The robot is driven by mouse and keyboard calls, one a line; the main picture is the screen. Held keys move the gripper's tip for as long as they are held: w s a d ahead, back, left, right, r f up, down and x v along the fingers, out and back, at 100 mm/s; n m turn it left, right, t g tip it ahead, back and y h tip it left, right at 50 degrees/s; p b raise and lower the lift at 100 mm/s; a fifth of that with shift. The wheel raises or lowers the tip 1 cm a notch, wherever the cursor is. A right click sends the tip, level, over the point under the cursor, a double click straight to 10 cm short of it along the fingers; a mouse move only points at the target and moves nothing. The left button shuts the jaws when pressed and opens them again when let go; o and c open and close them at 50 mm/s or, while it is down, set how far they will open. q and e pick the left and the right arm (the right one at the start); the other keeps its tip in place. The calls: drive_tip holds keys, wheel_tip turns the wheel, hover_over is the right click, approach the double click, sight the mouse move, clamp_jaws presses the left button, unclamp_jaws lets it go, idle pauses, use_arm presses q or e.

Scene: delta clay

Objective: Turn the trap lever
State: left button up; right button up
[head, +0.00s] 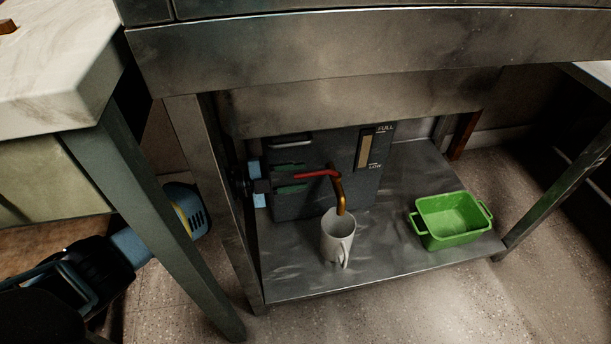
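A dark grey trap box (345,178) stands on the steel shelf under the sink. A red lever (316,174) points left from the top of a brass spout (341,195) at its front. The spout ends just above a white mug (338,240), which stands upright. My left gripper (292,178) reaches in from the left, past the steel leg. Its two greenish fingers are apart, one above and one below the lever's left end. I cannot tell whether they touch the lever. My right gripper is not in view.
A gauge (366,149) on the box is marked FULL and LOW. A green tub (450,218) with handles sits at the shelf's right. The steel shelf (300,280) is clear in front. A steel leg (215,190) and a green table leg (160,220) stand close to my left arm.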

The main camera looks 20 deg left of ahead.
use_arm(q)
drive_tip(key=shift+b+x, duration=0.35)
drive_tip(key=shift+x, duration=0.95)
drive_tip(key=shift+c, duration=0.4)
clamp_jaws()
